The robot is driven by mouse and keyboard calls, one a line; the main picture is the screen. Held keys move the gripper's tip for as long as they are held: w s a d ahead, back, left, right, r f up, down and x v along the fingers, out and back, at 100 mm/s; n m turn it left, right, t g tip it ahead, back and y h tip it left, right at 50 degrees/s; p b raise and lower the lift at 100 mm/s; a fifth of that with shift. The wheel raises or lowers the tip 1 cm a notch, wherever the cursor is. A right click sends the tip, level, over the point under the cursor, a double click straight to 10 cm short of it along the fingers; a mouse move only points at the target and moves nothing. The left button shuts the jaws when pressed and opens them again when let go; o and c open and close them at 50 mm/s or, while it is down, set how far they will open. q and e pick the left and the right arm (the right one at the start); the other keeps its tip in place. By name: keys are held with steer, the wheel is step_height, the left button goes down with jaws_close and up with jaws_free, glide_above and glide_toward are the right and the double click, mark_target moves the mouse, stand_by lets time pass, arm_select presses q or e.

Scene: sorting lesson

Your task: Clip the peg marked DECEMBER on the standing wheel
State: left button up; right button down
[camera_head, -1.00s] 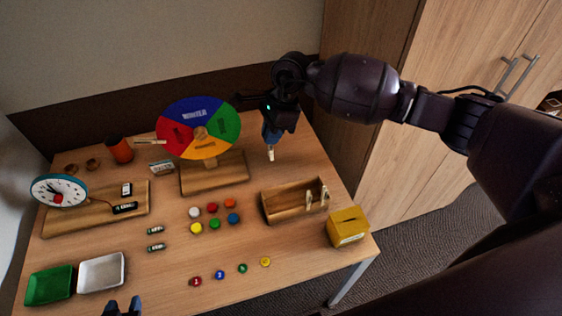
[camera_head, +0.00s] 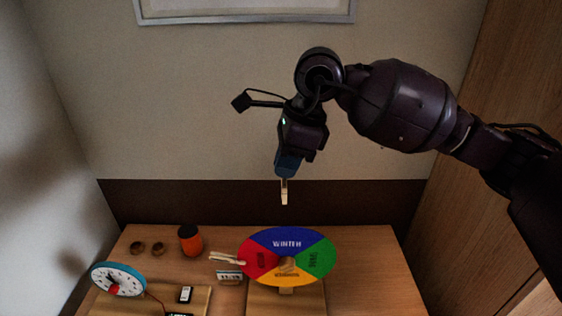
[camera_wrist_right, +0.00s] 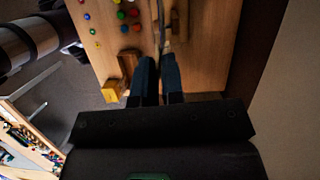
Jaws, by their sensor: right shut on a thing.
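The standing wheel (camera_head: 312,242) is on the table, with a blue WINTER part on top, green right, yellow below and red left. My right gripper (camera_head: 285,176) is shut on a pale wooden peg (camera_head: 284,194), which hangs down in the air above the wheel's top rim, apart from it in the picture. I cannot read the mark on this peg. The right wrist view shows the gripper's blue fingers (camera_wrist_right: 160,82); the peg is not clear there. Pale pegs (camera_head: 226,258) stick out at the wheel's left, red edge. My left gripper is out of view.
An orange cup (camera_head: 190,241) and small brown round things (camera_head: 147,248) stand at the back left. A clock (camera_head: 118,279) is at the left, and a small sign (camera_head: 229,276) is beside the wheel. A yellow box (camera_wrist_right: 111,91) shows in the wrist view.

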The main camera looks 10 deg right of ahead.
mark_target(284, 195)
arm_select(q)
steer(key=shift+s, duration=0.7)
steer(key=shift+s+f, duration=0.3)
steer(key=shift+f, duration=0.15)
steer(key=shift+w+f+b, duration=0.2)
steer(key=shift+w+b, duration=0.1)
steer(key=shift+b, duration=0.1)
arm_select(e)
steer(key=shift+s+d+f+m, duration=0.1)
steer(key=shift+s+f+m, duration=0.15)
steer(key=shift+f, duration=0.6)
steer(key=shift+s+d+f+m, duration=0.15)
steer(key=shift+s+f, duration=0.1)
steer(key=shift+f, duration=0.55)
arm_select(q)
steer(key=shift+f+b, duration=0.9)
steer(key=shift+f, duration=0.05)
arm_select(e)
steer(key=shift+f, duration=1)
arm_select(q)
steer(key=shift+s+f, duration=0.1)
